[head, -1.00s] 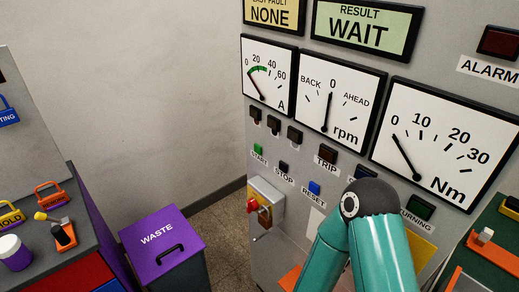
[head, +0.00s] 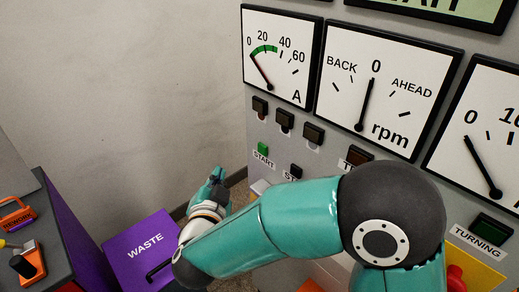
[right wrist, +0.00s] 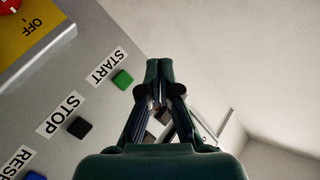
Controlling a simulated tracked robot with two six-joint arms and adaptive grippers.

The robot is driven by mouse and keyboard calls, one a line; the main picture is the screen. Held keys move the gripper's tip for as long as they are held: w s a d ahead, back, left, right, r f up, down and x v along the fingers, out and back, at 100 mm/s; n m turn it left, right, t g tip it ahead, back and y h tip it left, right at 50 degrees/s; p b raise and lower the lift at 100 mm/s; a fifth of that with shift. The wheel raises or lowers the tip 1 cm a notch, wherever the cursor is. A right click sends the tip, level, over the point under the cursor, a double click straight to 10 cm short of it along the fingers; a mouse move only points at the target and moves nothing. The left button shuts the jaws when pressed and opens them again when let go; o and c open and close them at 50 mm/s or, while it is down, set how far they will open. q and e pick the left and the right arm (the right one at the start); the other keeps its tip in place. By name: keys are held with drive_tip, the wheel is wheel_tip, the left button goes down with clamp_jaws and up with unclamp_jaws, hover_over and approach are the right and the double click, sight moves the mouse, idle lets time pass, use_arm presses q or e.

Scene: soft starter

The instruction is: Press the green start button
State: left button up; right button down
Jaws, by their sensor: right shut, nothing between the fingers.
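The green start button (head: 263,149) sits on the grey panel above its START label, below the dark lamps. It also shows in the right wrist view (right wrist: 122,80), left of the fingertips. My right gripper (head: 218,172) is shut and empty, left of the button in the head view and apart from it. In the right wrist view its fingers (right wrist: 158,66) meet just right of the button in the picture; how far they are from the panel is hard to tell. My left gripper is not in view.
The black stop button (right wrist: 80,127) is beside the start button, with a blue reset button (right wrist: 36,176) beyond. A yellow switch box (right wrist: 38,40) stands out from the panel. A purple waste bin (head: 135,250) stands below my right arm. Gauges (head: 281,55) hang above.

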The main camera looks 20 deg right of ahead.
sight(262, 149)
drive_tip(key=w+d, duration=0.3)
drive_tip(key=d, duration=0.6)
idle(0.5)
drive_tip(key=shift+d+b, duration=0.2)
drive_tip(key=shift+b, duration=0.1)
idle(1.1)
drive_tip(key=shift+w+d+r, duration=0.1)
drive_tip(key=shift+w+d, duration=0.1)
drive_tip(key=shift+d, duration=0.1)
drive_tip(key=shift+w+d, duration=0.15)
drive_tip(key=shift+d, duration=0.25)
idle(0.8)
drive_tip(key=shift+a, duration=0.1)
drive_tip(key=shift+s+a, duration=0.35)
drive_tip(key=shift+a, duration=0.35)
